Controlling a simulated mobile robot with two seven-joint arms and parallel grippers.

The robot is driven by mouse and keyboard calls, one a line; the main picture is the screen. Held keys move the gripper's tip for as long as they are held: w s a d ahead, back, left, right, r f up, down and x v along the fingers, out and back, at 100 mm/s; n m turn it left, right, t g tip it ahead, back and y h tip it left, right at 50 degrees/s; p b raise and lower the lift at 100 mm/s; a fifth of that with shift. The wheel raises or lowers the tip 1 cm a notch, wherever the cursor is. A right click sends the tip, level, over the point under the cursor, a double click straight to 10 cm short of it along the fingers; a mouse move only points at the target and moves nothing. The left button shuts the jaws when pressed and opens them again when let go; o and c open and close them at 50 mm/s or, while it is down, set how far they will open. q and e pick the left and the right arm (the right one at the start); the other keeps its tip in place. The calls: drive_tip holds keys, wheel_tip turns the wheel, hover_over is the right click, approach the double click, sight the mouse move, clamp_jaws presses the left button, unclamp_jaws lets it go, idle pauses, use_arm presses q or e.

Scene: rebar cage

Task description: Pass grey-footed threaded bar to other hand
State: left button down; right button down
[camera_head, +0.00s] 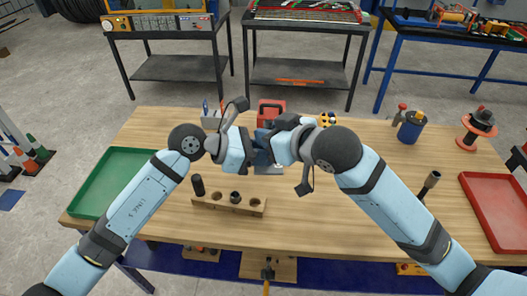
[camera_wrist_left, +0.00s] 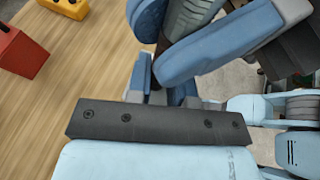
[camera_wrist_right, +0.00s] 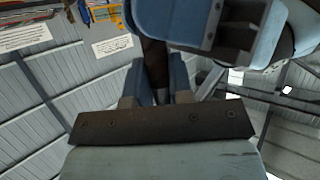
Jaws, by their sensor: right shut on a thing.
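My two grippers meet above the middle of the table. My right gripper (camera_head: 267,150) is shut on a dark bar (camera_wrist_right: 155,62), which shows between its blue fingers in the right wrist view. In the left wrist view a dark grey ribbed piece (camera_wrist_left: 190,18) shows between the right gripper's large blue fingers. My left gripper (camera_wrist_left: 162,85) is right beside it, its fingers close to the bar. Whether they close on it is hidden. In the head view the grippers and wrists cover most of the bar, and its foot cannot be made out.
A wooden block with holes (camera_head: 213,204) holds dark pieces below the grippers. A green tray (camera_head: 108,208) is at left, a red tray (camera_head: 480,212) at right. A red box (camera_head: 271,109) stands behind the grippers. A blue canister (camera_head: 411,128) and orange spool (camera_head: 467,140) stand back right.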

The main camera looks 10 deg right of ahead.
drive_tip(key=c, duration=0.9)
unclamp_jaws()
drive_tip(key=shift+c, duration=0.2)
drive_tip(key=v, duration=1.2)
wheel_tip(320, 180, down, 21)
drive_tip(key=d+m+t+h, duration=0.1)
drive_tip(key=d+m+h, duration=0.1)
drive_tip(key=m, duration=0.1)
drive_tip(key=s+d+f+h, duration=0.1)
drive_tip(key=s+f, duration=0.5)
drive_tip(key=f, duration=0.3)
drive_tip(key=s+d+f+m+h, duration=0.1)
drive_tip(key=s+d+f, duration=0.1)
drive_tip(key=s+f, duration=0.4)
wheel_tip(320, 180, down, 4)
drive_tip(key=shift+d+r+g+h, duration=0.1)
drive_tip(key=shift+d+g+h, duration=0.15)
drive_tip(key=shift+g+h, duration=0.15)
drive_tip(key=shift+s, duration=0.1)
